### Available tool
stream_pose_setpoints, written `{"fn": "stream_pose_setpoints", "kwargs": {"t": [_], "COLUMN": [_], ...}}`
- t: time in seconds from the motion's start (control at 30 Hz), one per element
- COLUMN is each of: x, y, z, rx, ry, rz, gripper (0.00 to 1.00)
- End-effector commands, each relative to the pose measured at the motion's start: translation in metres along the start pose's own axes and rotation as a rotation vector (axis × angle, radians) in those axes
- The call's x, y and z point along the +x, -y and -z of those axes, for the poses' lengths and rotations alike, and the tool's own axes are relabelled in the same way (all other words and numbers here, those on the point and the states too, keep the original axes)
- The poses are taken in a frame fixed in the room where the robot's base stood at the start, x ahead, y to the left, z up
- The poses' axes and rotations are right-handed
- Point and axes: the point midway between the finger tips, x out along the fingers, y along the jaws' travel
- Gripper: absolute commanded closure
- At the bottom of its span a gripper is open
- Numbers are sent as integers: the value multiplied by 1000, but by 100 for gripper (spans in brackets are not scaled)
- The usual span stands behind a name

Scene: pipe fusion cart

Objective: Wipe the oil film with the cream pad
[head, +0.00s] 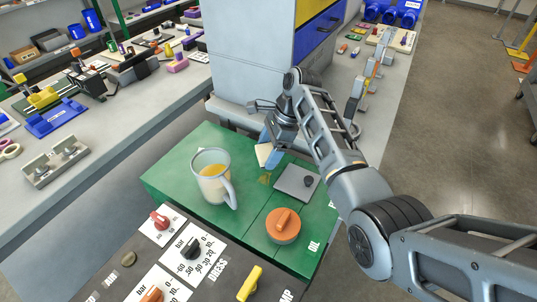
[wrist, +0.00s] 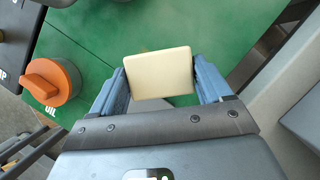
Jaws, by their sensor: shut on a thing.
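The cream pad (head: 263,154) is held in my gripper (head: 268,147) over the green cart top (head: 187,176). In the wrist view the cream pad (wrist: 159,73) sits between the two blue fingers of my gripper (wrist: 160,80), which press on its left and right edges. The oil film (head: 265,178) shows as a small yellowish smear on the green top, just in front of the pad in the head view. I cannot make out the film in the wrist view, and I cannot tell if the pad touches the surface.
An orange cap (head: 284,226) sits in front, by the OIL label. A dark control panel (head: 213,286) borders the near side.

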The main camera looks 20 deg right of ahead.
Motion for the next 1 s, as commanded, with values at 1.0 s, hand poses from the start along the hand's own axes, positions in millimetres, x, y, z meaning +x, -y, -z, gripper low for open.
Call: {"fn": "stream_pose_setpoints", "kwargs": {"t": [1.0], "x": [-33], "y": [0], "z": [-14], "rx": [0], "ry": [0], "rz": [0], "gripper": [46]}}
